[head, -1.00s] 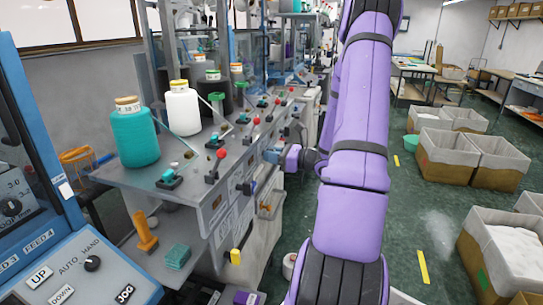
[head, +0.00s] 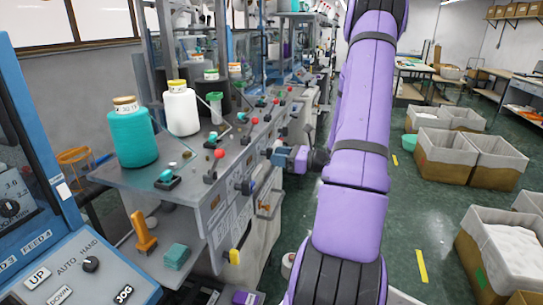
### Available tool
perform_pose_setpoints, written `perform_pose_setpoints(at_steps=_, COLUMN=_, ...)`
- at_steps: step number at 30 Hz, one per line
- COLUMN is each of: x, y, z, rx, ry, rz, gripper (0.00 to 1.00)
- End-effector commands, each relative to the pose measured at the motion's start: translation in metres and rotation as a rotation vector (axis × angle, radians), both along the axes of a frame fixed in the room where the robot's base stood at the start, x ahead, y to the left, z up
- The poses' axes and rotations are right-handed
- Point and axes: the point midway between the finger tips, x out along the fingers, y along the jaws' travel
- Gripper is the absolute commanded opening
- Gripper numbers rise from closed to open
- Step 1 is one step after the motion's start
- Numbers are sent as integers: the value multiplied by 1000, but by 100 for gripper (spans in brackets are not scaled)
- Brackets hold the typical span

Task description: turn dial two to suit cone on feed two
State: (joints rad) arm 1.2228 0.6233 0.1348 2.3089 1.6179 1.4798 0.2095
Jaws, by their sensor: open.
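My gripper (head: 270,154) is open beside the upper front panel, pointing left. Its fingertips are small in the picture, and I cannot tell whether they touch a dial.
A blue control box (head: 90,265) stands at the near left. Red-knobbed levers (head: 219,154) rise from the ledge. An orange tool (head: 143,233) and a teal block (head: 176,256) lie on the lower shelf.

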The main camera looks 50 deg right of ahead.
Motion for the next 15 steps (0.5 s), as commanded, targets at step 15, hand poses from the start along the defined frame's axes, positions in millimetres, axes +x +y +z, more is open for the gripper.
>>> perform_pose_setpoints(at_steps=15, x=-69, y=-29, z=0, rx=0, ry=1, rz=-1, gripper=44)
